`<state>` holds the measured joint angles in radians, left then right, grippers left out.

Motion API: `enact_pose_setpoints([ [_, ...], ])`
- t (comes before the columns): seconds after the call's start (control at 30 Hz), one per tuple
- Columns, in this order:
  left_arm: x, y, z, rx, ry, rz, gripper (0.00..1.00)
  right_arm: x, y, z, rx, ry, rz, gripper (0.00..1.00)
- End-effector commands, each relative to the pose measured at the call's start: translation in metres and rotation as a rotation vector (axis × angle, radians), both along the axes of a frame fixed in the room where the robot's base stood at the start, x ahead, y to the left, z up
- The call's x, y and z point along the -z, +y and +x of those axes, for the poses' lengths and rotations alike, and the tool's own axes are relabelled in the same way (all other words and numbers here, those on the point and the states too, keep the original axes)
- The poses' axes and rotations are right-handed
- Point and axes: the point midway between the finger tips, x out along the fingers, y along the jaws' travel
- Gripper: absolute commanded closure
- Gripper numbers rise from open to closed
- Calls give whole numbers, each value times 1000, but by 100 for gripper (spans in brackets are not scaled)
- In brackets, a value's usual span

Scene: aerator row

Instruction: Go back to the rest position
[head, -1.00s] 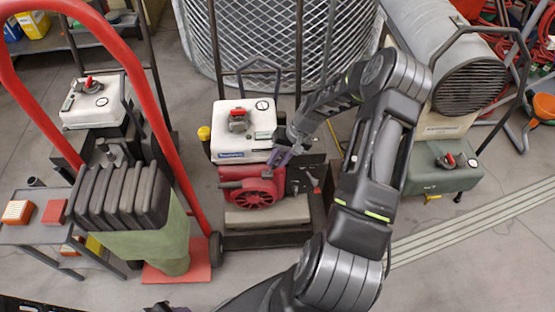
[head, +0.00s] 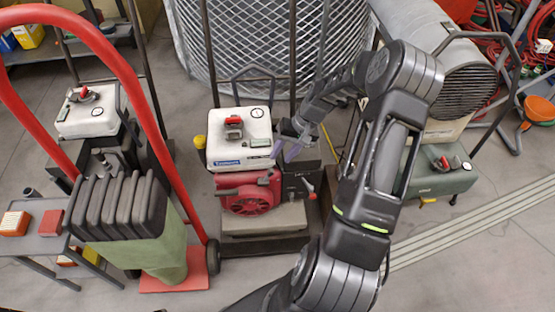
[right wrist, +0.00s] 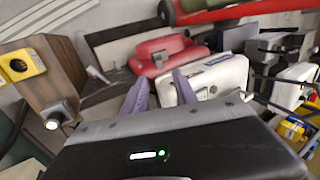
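My right gripper (head: 283,156) shows in the head view at the right side of the middle machine. It hangs in front of the corner where the white tank (head: 226,151) meets the red engine (head: 250,197). In the right wrist view, its two purple fingers (right wrist: 161,80) are spread apart with nothing between them. The red engine cover (right wrist: 165,52) and white tank (right wrist: 222,80) lie beyond them. I cannot tell whether the fingers touch the machine. My right arm comes up from the bottom right. My left gripper is not in view.
A red hand truck (head: 130,75) with a green and black load (head: 150,240) stands at the left. Another white-tanked machine (head: 88,122) is behind it. A green-tanked machine (head: 440,180) stands right of my arm. A mesh cage (head: 265,50) is behind. Floor at front right is clear.

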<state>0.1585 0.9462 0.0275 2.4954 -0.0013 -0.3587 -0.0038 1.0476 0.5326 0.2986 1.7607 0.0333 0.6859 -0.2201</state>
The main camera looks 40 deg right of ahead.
Motion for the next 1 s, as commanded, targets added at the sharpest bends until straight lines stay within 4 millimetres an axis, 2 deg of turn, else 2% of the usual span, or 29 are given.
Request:
enact_pose_setpoints([
  [0.6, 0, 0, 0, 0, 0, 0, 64, -4, -1, -1, 0, 0, 1, 65],
  [0.73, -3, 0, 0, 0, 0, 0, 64, -3, 7, 1, -8, 1, 4, 65],
  [0.87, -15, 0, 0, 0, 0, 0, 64, 3, 42, 8, -43, 2, 13, 65],
  [0.97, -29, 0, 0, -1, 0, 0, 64, 12, 93, 12, -90, 6, 21, 65],
  [1.0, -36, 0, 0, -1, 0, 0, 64, 15, 119, 11, -115, 8, 24, 65],
])
